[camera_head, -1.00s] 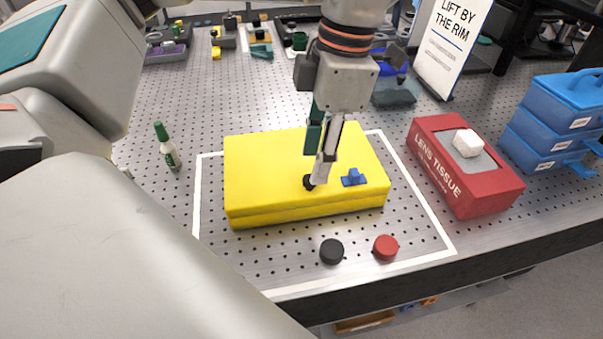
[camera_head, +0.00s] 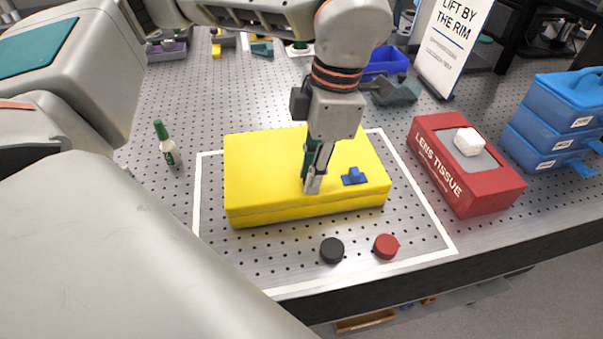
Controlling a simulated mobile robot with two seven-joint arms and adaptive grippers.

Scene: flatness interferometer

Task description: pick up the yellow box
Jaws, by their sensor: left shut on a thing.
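The yellow box (camera_head: 265,175) lies flat inside the white outline on the perforated metal table. A small blue latch-like part (camera_head: 354,176) sits on its top, right of the middle. My left gripper (camera_head: 313,186) points down at the box's top and is shut on it at the small dark knob just left of the blue part. The fingers hide the knob now. The box rests at table level, with no visible gap beneath it. My right gripper is not in view.
A black cap (camera_head: 332,251) and a red cap (camera_head: 386,246) lie before the box, near the table's front edge. A red lens tissue box (camera_head: 449,178) and blue drawers (camera_head: 560,115) stand right. A sign (camera_head: 452,45) stands behind.

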